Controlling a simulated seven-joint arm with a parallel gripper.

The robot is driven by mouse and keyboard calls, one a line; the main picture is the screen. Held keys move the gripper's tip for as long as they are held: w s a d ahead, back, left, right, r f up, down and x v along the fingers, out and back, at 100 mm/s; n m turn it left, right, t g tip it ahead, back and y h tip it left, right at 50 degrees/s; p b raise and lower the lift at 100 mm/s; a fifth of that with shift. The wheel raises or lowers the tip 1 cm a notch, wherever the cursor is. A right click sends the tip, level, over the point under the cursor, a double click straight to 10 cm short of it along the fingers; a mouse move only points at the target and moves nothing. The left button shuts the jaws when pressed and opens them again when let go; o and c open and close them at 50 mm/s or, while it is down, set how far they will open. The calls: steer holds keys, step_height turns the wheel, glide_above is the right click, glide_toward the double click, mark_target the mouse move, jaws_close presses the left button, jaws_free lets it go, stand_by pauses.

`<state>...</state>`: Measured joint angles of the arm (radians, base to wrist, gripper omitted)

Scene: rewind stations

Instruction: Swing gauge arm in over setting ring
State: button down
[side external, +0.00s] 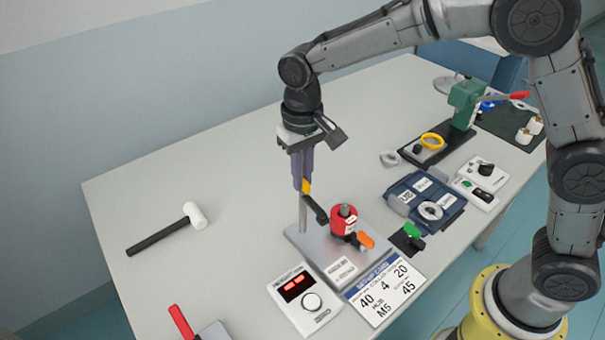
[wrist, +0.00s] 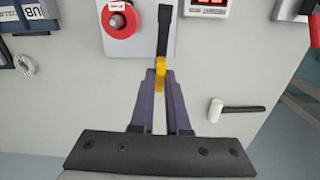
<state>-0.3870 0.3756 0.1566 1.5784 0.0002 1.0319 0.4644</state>
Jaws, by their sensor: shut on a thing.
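The gauge arm (side external: 316,209) is a black bar with a yellow tab (wrist: 160,72) at its near end. It is beside a thin upright post on a grey base plate (side external: 309,240). My gripper (side external: 305,188) points down, its purple fingers shut on the yellow tab. In the wrist view my gripper (wrist: 160,85) is below the black bar (wrist: 164,30). A red round part (side external: 344,222) with a metal top stands on the plate, perhaps the setting ring. In the wrist view the red part (wrist: 119,20) is left of the bar, with a gap between them.
An orange lever (side external: 365,240) juts from beside the red part. A display box (side external: 305,299) and a setup card (side external: 385,289) lie in front. A white-headed mallet (side external: 195,215) lies left on clear table. A blue tray (side external: 425,200) and a green press (side external: 465,103) stand right.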

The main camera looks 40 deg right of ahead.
steer(key=n, duration=0.5)
steer(key=shift+r+n, duration=0.1)
steer(key=shift+n, duration=0.2)
steer(key=n, duration=0.5)
steer(key=shift+a, duration=0.1)
steer(key=shift+n, duration=0.4)
steer(key=c, duration=0.9)
jaws_free()
step_height(320, 180, up, 14)
